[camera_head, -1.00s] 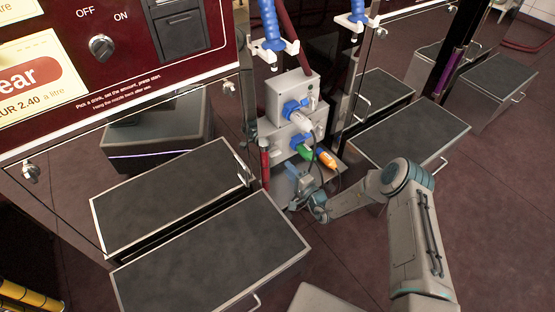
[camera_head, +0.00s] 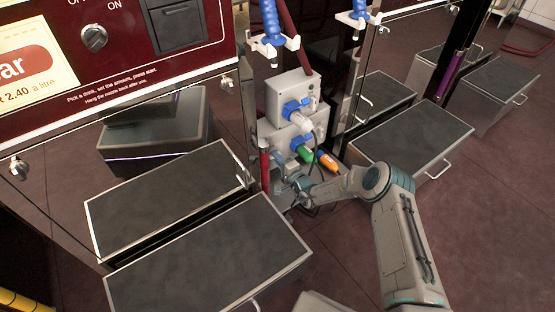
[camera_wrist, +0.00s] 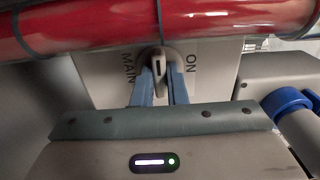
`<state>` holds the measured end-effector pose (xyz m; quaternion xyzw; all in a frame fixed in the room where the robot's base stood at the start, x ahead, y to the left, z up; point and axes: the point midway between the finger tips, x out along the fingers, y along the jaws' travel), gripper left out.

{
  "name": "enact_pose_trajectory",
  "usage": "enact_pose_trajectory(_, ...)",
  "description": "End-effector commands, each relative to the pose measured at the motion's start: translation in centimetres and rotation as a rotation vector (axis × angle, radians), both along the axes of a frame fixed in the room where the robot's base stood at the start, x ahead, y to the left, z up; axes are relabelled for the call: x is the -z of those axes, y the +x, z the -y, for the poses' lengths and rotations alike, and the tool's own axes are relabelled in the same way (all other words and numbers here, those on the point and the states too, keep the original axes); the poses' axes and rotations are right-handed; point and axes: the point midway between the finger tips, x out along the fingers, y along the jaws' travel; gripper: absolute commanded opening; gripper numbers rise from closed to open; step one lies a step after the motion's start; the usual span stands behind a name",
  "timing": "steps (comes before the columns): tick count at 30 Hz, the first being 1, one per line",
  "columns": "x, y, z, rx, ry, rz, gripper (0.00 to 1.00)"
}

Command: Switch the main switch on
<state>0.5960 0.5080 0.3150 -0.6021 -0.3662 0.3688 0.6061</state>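The main switch (camera_wrist: 160,62) is a grey rotary knob with a raised lever, on a pale plate (camera_wrist: 215,70) lettered MAIN on its left and ON on its right in the wrist view. Its lever runs roughly up and down in that view, with a dark slot mark. My gripper (camera_wrist: 161,82) has its two blue-grey fingers apart, one on each side of the lever's lower end. Whether they touch the lever is unclear. In the head view my gripper (camera_head: 285,177) is low beside the connector column, and the main switch cannot be made out.
A red tube (camera_wrist: 100,25) crosses just beyond the switch. Blue, green and orange plugs (camera_head: 326,160) and cables sit on the grey box column (camera_head: 290,90) above my gripper. Dark-topped boxes (camera_head: 210,265) stand at left. An OFF/ON dial (camera_head: 94,38) is on the front panel.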

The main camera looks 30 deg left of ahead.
Motion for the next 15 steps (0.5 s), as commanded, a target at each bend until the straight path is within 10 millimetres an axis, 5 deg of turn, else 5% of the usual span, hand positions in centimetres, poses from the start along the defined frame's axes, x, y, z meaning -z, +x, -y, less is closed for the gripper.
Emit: enact_pose_trajectory(15, 0.00, 0.03, 0.07, 0.002, 0.047, -0.091, 0.00)
